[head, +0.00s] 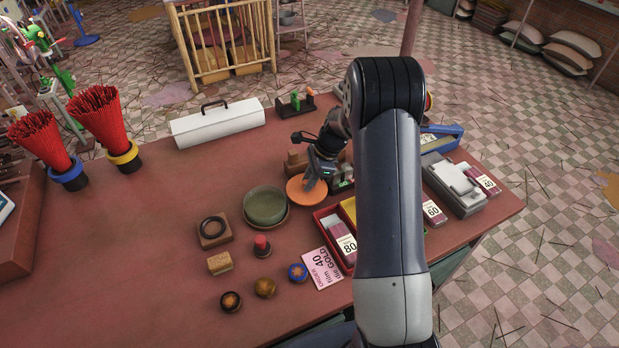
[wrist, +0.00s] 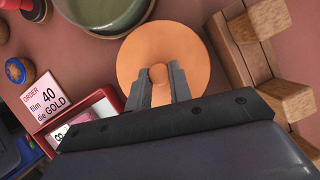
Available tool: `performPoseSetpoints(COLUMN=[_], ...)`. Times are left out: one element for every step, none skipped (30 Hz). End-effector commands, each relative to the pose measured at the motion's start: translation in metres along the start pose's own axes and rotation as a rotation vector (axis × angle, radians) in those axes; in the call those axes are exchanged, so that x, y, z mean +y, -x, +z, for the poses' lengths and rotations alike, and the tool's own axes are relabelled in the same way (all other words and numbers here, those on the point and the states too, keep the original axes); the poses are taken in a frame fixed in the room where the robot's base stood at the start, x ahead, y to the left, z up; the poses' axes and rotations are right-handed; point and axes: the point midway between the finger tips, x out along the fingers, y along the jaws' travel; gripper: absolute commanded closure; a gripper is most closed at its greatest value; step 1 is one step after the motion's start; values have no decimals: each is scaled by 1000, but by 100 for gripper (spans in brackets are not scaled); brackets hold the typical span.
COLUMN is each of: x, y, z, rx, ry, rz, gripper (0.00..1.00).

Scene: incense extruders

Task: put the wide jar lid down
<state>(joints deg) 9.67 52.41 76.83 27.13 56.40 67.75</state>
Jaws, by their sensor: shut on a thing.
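The wide jar lid (head: 299,190) is a flat orange disc with a small knob. In the wrist view the lid (wrist: 142,50) fills the upper middle. My gripper (wrist: 160,77) is shut on the lid's knob, with one finger on each side of it. In the head view my gripper (head: 318,180) is over the right part of the lid, which sits just right of the green round dish. Whether the lid touches the table or is held slightly above it, I cannot tell. My arm hides the area to the right.
The green dish (head: 265,205) is close to the lid's left. A wooden block stand (wrist: 265,60) is close on its other side. A red tray (head: 333,222) and an order card (head: 316,269) lie in front. The table's left middle (head: 130,235) is bare.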

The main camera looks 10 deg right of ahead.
Motion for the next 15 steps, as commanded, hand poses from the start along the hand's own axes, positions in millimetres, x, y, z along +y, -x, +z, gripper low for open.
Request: performPoseSetpoints(x=[0,0,0,0,0,0,0,0,0,0,0,0,0,0,0], y=[0,0,1,0,0,-2,-3,-4,-5,-6,-6,-8,-8,-8,-7], z=[0,0,0,0,0,-1,-1,-2,-2,-2,-3,-3,-4,-3,-3], rx=[0,0,0,0,0,0,0,0,0,0,0,0,0,0,0], ry=[0,0,0,0,0,0,0,0,0,0,0,0,0,0,0], rz=[-1,-1,-1,-1,-1,-1,-1,-1,-1,-1,-1,-1,-1,-2,-2], gripper=[100,100,100,100,100,100,100,100,100,100,100,100,100,79,76])
